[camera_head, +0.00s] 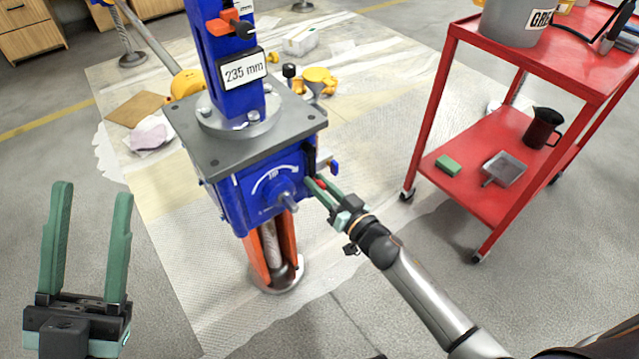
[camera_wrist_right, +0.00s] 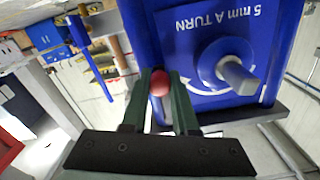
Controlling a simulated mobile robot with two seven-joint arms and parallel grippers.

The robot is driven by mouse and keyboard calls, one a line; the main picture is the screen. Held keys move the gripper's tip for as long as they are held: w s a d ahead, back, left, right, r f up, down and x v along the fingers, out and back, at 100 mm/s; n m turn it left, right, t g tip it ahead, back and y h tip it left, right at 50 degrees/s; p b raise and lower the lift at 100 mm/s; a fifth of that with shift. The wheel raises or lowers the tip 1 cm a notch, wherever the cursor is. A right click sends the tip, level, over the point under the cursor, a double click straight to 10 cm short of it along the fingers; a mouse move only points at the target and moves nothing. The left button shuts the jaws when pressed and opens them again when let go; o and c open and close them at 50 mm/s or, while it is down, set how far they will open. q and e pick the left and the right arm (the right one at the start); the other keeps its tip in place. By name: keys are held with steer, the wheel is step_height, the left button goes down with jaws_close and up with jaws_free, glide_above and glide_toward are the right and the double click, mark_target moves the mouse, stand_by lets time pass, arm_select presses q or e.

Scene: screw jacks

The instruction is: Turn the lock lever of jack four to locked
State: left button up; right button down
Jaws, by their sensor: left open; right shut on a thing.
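The blue screw jack (camera_head: 275,185) stands upright under a grey plate (camera_head: 245,135), with a "235 mm" label (camera_head: 243,70) on its blue column. I cannot read a jack number. A red ball knob (camera_head: 321,184) sits at the right side of the jack's box. In the right wrist view the red knob (camera_wrist_right: 160,84) is between the fingers of my right gripper (camera_wrist_right: 162,76), which is shut on it. The lever's shaft is mostly hidden. My right gripper (camera_head: 318,188) reaches the box from the lower right. My left gripper (camera_head: 93,192) is open and empty, well left of the jack.
The shaft (camera_head: 290,202) on the jack's front sticks out close to my right gripper. A red cart (camera_head: 480,190) with tools stands at the right. Yellow parts (camera_head: 318,80) and a cloth (camera_head: 150,135) lie behind the jack. The floor at front left is clear.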

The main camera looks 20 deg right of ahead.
arm_select(q)
steer(key=shift+r, duration=0.1)
arm_select(e)
steer(key=shift+d, duration=0.2)
arm_select(q)
steer(key=w+a+f+n+g+y+p, duration=0.1)
steer(key=w+f+n+g+y+p, duration=0.1)
steer(key=f+y, duration=0.3)
steer(key=w+a+f+n+g+y+p, duration=0.1)
steer(key=w+f+n+g+y+p, duration=0.1)
steer(key=w+f+n+y+p, duration=0.3)
steer(key=shift+f, duration=2.05)
arm_select(e)
steer(key=w+d+r+n, duration=0.3)
steer(key=d+r+n, duration=0.4)
steer(key=n, duration=1.1)
steer(key=shift+d+r, duration=0.35)
steer(key=shift+r, duration=0.55)
arm_select(q)
steer(key=shift+w, duration=0.1)
arm_select(e)
steer(key=c, duration=0.9)
jaws_free()
steer(key=shift+o, duration=1)
steer(key=shift+s+a+f, duration=0.1)
steer(key=shift+a, duration=0.05)
